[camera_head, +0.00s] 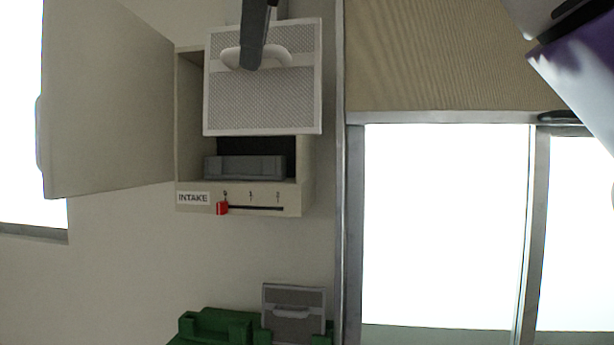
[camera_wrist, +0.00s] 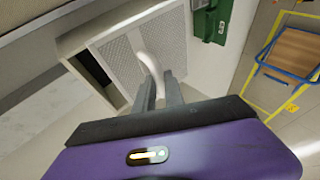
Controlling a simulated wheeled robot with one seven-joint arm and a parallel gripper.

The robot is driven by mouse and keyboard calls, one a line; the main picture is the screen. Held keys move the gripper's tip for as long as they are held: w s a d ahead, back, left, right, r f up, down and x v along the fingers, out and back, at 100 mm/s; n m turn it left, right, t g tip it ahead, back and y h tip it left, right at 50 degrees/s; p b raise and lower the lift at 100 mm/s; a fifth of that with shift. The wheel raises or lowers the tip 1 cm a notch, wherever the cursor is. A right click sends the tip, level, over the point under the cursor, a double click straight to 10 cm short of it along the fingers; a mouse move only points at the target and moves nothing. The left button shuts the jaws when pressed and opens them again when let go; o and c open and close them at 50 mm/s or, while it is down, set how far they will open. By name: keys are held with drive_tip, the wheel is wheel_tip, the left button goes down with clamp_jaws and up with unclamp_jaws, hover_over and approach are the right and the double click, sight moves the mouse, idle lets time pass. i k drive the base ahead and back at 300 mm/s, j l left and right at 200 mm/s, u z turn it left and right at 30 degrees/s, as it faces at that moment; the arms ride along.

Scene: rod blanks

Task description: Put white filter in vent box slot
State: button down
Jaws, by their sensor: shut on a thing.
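The white filter (camera_head: 262,103) is a square framed mesh panel with a curved white handle. My gripper (camera_head: 256,62) is shut on that handle and holds the filter upright in front of the vent box. In the wrist view the filter (camera_wrist: 122,62) hangs from the handle between my gripper's fingers (camera_wrist: 157,82). The vent box (camera_head: 188,120) is on the wall, marked INTAKE, with its door (camera_head: 105,100) swung open to the left. The filter covers the upper part of the opening; a grey slot piece (camera_head: 245,168) shows below it. Whether the filter touches the box cannot be told.
A red slider tab (camera_head: 222,208) sits at the left of a slit on the box's lower front. Below, a grey filter (camera_head: 293,314) stands in a green holder (camera_head: 215,325). A window frame (camera_head: 354,230) lies right of the box.

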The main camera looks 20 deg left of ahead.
sight(240, 175)
drive_tip(key=i+j, duration=0.85)
drive_tip(key=l, duration=0.1)
